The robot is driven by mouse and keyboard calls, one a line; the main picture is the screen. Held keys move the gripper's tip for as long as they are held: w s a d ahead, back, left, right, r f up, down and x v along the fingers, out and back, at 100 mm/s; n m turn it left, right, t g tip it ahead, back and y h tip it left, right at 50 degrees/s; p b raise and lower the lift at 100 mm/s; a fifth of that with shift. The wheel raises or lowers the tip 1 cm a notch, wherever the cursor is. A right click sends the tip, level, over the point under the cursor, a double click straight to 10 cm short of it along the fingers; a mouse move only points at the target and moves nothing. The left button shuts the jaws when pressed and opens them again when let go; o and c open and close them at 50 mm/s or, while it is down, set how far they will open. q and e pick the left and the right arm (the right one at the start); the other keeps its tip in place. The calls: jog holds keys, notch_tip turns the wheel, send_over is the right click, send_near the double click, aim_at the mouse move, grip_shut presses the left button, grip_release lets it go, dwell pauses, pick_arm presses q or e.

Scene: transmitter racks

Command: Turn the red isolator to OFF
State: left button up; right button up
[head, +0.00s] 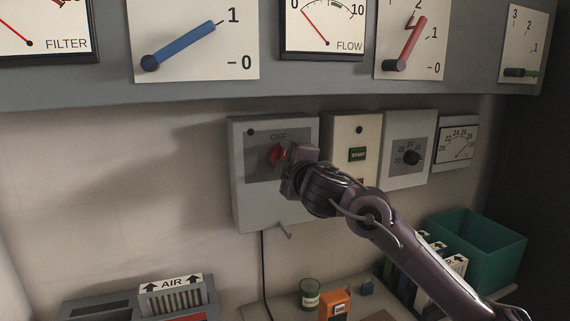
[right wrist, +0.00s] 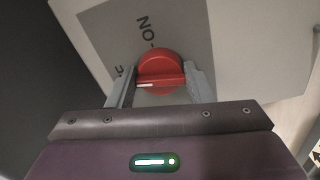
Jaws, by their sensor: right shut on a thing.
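The red isolator (head: 275,156) is a round knob with a raised grip bar, on a grey wall box (head: 250,208). An OFF label shows above it in the head view. In the right wrist view the red knob (right wrist: 160,70) has a white pointer mark at the left end of its bar, and a label reading ON shows near it. My right gripper (head: 288,160) is at the knob, and its fingers (right wrist: 160,84) are closed on the bar from both sides. The gripper hides part of the knob and its panel in the head view. My left gripper is not in view.
A START button box (head: 357,154) and a dial box (head: 410,157) stand right of the isolator. A panel with levers and gauges (head: 200,90) overhangs above. Below are a green bin (head: 480,245), an orange device (head: 335,303) and an AIR filter box (head: 172,296). The wall left is clear.

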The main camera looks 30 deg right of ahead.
jog(key=shift+n, duration=1.2)
jog(key=shift+f+b, duration=0.1)
jog(key=shift+b, duration=0.2)
jog(key=o, duration=1)
jog(key=shift+c, duration=0.2)
jog(key=b+v, duration=0.1)
jog(key=v, duration=0.7)
jog(key=shift+w, duration=0.1)
